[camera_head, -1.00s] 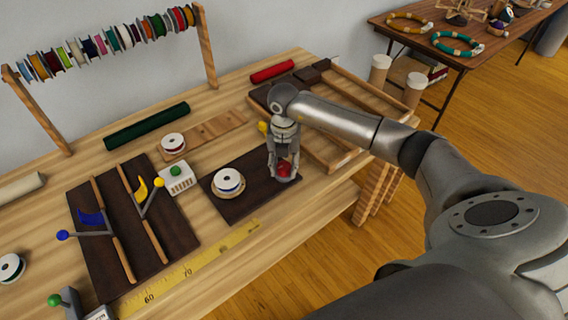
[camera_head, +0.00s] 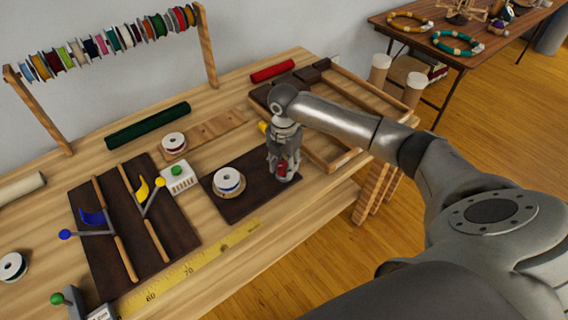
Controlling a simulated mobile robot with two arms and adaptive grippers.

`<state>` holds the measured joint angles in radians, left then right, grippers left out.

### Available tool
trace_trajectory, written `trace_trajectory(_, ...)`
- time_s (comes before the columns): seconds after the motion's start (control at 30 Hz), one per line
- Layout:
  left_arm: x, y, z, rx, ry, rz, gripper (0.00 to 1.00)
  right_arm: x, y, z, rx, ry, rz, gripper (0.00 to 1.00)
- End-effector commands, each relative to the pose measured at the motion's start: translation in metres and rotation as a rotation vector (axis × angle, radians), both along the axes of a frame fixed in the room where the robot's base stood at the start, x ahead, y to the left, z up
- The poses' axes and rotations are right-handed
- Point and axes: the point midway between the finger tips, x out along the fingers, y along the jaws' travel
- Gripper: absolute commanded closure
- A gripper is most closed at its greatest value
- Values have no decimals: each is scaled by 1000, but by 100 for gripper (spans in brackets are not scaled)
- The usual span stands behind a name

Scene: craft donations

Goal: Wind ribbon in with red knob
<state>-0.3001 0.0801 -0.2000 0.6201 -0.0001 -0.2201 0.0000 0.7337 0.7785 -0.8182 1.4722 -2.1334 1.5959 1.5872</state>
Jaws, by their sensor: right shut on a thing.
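The red knob (camera_head: 282,169) is on the right part of a dark brown board, and my right gripper (camera_head: 284,172) is shut on it from above. The fingers hide part of the knob. A white spool (camera_head: 228,181) sits on a round base on the same dark board (camera_head: 245,206), just left of my gripper. I cannot make out the ribbon itself at this size. My left gripper is not in view.
Left of the board are a white box with a green button (camera_head: 177,177) and a dark board with blue and yellow levers (camera_head: 125,218). A yellow measuring tape (camera_head: 190,268) runs along the front edge. A wooden frame (camera_head: 340,158) lies behind my right arm.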

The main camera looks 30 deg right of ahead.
Motion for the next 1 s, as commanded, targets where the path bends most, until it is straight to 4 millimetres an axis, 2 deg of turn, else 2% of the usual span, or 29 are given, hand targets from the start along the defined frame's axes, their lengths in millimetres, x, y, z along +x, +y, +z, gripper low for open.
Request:
trace_trajectory(0.2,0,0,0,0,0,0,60,2,-2,2,-2,-7,-2,87)
trace_trajectory(0.23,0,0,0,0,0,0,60,2,-2,2,-2,-7,-2,61)
trace_trajectory(0.4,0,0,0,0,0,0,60,1,-1,1,-2,-4,-1,42)
trace_trajectory(0.77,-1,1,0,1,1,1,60,1,-1,5,-1,-3,1,42)
trace_trajectory(0.87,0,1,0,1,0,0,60,1,-1,17,0,-4,1,42)
trace_trajectory(1.0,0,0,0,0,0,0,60,2,-1,46,-1,-7,1,42)
